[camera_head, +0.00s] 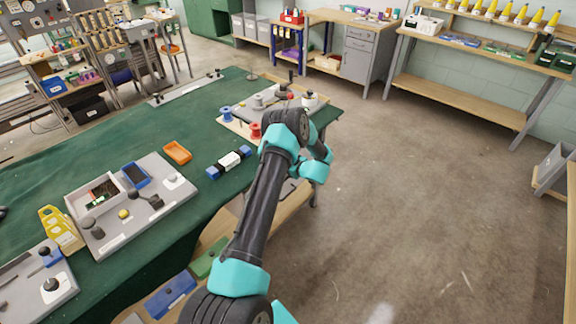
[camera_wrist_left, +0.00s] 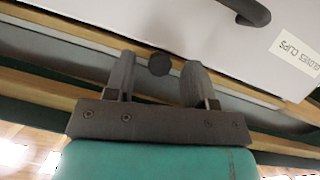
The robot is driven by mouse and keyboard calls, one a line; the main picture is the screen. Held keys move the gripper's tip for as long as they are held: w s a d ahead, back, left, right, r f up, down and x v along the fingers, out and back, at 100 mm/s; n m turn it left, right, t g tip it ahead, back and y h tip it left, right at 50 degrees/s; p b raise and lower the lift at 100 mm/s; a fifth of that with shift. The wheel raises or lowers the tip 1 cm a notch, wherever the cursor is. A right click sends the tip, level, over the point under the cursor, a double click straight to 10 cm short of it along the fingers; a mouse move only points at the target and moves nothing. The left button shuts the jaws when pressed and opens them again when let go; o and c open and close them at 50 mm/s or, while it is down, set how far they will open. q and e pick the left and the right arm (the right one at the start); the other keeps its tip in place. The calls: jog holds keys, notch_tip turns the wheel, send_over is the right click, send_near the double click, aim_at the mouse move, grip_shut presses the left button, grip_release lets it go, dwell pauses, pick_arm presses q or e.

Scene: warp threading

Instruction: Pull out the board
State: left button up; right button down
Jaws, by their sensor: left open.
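In the left wrist view my left gripper (camera_wrist_left: 158,80) is open, its two dark fingers apart. A round dark knob (camera_wrist_left: 159,64) shows between the fingers, with gaps to both; I cannot tell how deep it sits between them. Behind it run a grey strip (camera_wrist_left: 60,46) and a wooden edge (camera_wrist_left: 88,35), which may belong to the board; I cannot tell for sure. In the head view my teal and black arm reaches up to the end of the green table, and its fingers are hidden. My right gripper is not seen.
A white front (camera_wrist_left: 200,28) with a dark handle (camera_wrist_left: 245,10) and a "GLOVES CLIPS" label lies close beyond the fingers. The green table (camera_head: 110,130) carries grey fixtures (camera_head: 150,215), a white and dark-blue block (camera_head: 229,162) and red spools. Floor (camera_head: 420,220) to the right is clear.

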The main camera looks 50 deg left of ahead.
pick_arm(q)
grip_shut()
dwell(0.4)
